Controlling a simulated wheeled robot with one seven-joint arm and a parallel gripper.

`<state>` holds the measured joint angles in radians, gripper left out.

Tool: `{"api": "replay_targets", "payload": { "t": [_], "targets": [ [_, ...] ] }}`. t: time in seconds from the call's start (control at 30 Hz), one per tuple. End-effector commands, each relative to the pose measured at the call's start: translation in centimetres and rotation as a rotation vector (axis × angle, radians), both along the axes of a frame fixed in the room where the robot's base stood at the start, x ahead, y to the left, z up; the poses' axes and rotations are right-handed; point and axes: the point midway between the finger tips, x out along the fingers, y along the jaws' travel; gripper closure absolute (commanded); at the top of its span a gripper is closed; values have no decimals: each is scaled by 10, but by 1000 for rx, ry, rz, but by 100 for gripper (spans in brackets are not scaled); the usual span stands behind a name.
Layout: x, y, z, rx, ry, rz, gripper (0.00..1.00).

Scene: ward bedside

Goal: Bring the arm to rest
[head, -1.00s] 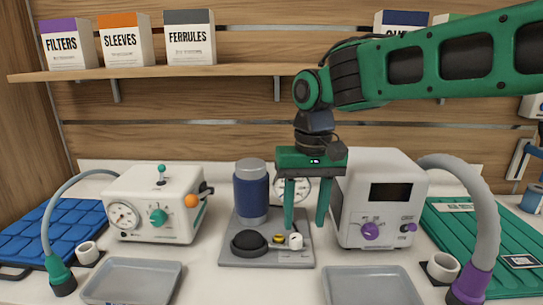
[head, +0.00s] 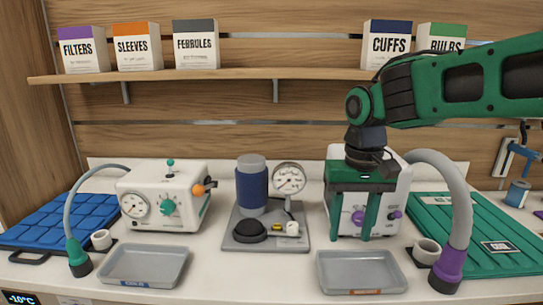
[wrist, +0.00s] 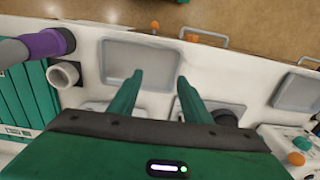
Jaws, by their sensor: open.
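My gripper (head: 366,238) is green, points down and is open with nothing between its fingers. In the head view it hangs in front of the white machine with the purple knob (head: 396,185), above the back of the right grey tray (head: 361,290). In the wrist view my gripper's two fingers (wrist: 158,82) are spread apart, and the grey tray (wrist: 141,62) shows beyond the finger on the left. My gripper hides part of the white machine's front.
A gauge stand with a blue cylinder (head: 251,186) is left of my gripper. A white machine with a teal knob (head: 165,198), the left grey tray (head: 144,284), a blue mat (head: 50,222) and a green mat (head: 490,262) lie around. A grey hose (head: 462,195) arches at right. A shelf (head: 300,74) holds boxes.

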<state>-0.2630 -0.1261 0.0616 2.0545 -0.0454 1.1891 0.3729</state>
Motion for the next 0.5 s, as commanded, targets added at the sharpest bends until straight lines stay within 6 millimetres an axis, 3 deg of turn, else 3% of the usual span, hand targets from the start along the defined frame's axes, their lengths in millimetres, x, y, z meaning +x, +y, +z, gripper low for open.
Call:
{"api": "replay_targets", "payload": {
  "t": [0.17, 0.27, 0.4, 0.5],
  "targets": [
    [-20, -65, -11, -10, -2, -110, 56],
    [-43, -112, -22, -16, -4, -198, 56],
    [-98, -180, -45, -19, 2, -345, 56],
    [-138, -212, -62, -17, 7, -432, 56]
  ]
}}
